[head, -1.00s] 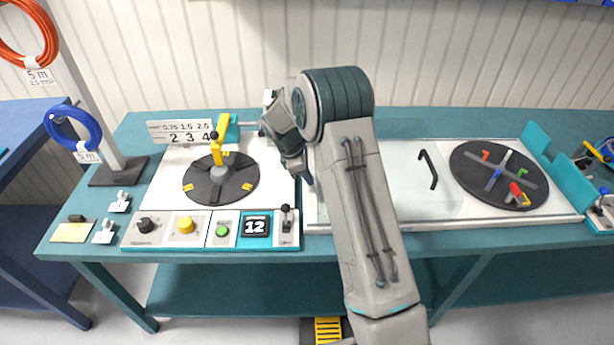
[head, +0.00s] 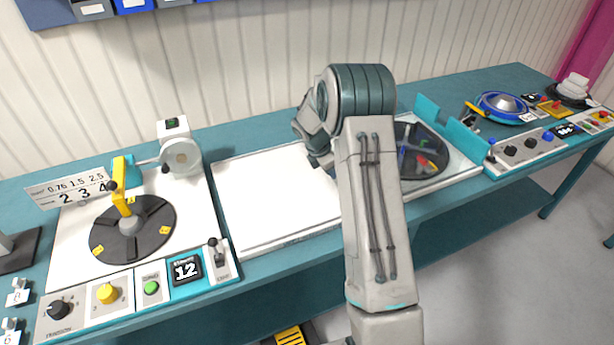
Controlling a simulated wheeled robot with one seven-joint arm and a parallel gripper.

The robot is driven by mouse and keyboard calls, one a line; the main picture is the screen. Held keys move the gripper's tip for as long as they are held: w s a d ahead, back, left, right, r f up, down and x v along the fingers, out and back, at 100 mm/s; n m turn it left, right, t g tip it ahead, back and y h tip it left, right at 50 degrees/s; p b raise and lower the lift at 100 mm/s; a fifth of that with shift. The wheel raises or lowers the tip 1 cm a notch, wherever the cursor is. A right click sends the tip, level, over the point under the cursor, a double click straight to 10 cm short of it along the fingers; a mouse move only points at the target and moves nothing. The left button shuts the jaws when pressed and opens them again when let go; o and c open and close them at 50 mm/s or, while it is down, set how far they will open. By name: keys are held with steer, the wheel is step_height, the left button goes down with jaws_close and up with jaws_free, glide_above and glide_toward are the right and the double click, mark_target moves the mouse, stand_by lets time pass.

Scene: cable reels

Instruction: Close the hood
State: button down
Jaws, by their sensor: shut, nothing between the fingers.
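The right reel disc (head: 420,150), dark with coloured clamps, sits on the white bed at the right and looks tinted, as if seen through the clear hood (head: 447,160). The hood's edges are faint and its black handle is hidden, probably behind my arm. The left part of the bed (head: 275,195) looks bare and white. My gripper (head: 329,171) points down above the bed, left of the disc. My own arm hides most of its fingers; it is shut and empty. I cannot tell whether it touches the hood.
At left stand a dark turntable (head: 132,232) with a yellow arm, a control panel (head: 140,292) and a grey measuring unit (head: 180,155). A teal upright plate (head: 465,138) borders the disc's right side. Beyond it are a blue reel (head: 503,106) and another control panel (head: 545,142).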

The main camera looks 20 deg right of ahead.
steer(key=d, duration=0.3)
steer(key=w+d+p, duration=0.1)
steer(key=d, duration=0.7)
steer(key=shift+w+d, duration=0.15)
steer(key=shift+d, duration=0.4)
steer(key=shift+d+r, duration=0.1)
steer(key=shift+d, duration=0.05)
